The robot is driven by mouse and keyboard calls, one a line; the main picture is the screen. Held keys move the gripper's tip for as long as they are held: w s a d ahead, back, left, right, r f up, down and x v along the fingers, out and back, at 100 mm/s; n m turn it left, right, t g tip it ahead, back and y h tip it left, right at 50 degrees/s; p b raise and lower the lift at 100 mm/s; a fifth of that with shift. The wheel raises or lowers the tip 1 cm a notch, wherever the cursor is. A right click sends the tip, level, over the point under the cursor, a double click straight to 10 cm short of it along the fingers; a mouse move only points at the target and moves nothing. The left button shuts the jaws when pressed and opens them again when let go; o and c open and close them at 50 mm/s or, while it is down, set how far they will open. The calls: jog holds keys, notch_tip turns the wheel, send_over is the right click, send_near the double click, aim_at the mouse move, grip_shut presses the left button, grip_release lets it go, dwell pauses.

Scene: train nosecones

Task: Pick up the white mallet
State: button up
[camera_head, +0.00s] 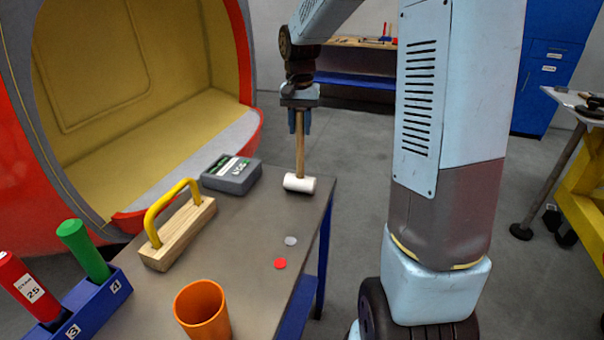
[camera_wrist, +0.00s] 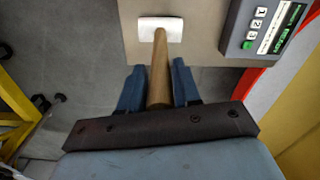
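The white mallet has a white cylindrical head (camera_head: 299,183) and a wooden handle (camera_head: 300,150). It stands upright on its head near the table's far right corner, handle pointing up. My gripper (camera_head: 300,122) is above it, pointing down, with its two blue fingers on either side of the upper handle. In the wrist view the handle (camera_wrist: 159,70) runs between the fingers (camera_wrist: 158,85), and the white head (camera_wrist: 160,29) is beyond them on the table. Whether the fingers press on the handle is not clear. The handle's top end is hidden by the gripper.
On the table (camera_head: 245,230) are a grey box with a green display (camera_head: 232,174), a wooden block with a yellow handle (camera_head: 180,228), an orange cup (camera_head: 203,312), a blue rack (camera_head: 90,308) with red and green cylinders, and red and grey discs.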

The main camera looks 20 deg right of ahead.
grip_shut()
